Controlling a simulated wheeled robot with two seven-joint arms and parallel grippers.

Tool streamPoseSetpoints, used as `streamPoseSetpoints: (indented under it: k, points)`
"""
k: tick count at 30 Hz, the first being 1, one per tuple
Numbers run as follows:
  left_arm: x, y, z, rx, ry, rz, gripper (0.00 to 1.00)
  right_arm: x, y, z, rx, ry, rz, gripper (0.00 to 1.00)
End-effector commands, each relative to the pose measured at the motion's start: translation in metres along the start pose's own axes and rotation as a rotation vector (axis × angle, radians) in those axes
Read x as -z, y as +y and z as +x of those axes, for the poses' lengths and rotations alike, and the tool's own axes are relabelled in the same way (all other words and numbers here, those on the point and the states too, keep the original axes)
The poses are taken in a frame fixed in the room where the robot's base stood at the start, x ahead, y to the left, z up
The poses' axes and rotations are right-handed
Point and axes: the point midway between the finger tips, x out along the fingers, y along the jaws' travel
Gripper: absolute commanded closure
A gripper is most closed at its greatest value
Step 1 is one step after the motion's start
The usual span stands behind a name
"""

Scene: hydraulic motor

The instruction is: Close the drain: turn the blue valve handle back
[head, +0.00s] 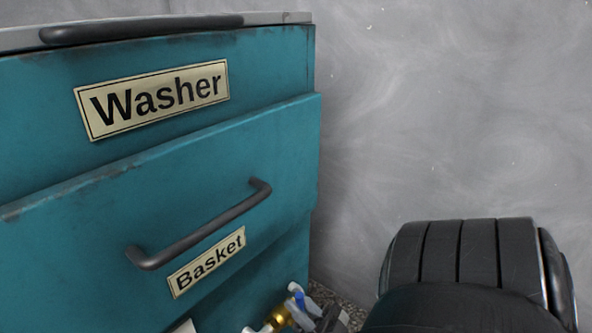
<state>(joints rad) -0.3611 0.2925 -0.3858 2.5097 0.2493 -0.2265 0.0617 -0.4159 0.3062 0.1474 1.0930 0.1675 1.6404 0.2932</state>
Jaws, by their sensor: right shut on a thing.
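The blue valve handle (297,296) shows as a small blue piece at the bottom edge of the head view, low at the right side of the teal washer. The brass valve body (279,318) sits just below and left of it. My right gripper (312,306) reaches in at the handle from the right and is shut on it. My own right arm fills the lower right of the picture. Much of the handle is covered by the fingers, so its exact angle is hard to tell. My left gripper is out of view.
The teal washer (270,75) fills the left side, with a "Washer" label (150,98), a dark bar handle (205,230) and a "Basket" label (207,262). A grey wall (450,110) stands behind. A strip of speckled floor shows beside the valve.

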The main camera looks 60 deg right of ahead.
Motion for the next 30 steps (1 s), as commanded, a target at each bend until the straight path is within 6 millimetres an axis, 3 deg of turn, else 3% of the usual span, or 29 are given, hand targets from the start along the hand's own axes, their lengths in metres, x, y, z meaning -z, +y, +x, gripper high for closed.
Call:
streamPoseSetpoints:
  k: [18,19,21,30]
  points:
    - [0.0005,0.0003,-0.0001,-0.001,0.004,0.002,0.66,0.0013,0.0039,-0.0025,-0.031,0.007,0.026,1.00]
    - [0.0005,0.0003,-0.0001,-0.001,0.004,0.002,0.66,0.0013,0.0039,-0.0025,-0.031,0.007,0.026,0.77]
    - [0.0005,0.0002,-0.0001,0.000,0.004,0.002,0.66,0.0012,0.0038,-0.0023,-0.031,0.007,0.026,0.63]
    - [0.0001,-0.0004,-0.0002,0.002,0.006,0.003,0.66,0.0001,0.0030,-0.0037,-0.027,0.006,0.026,0.63]
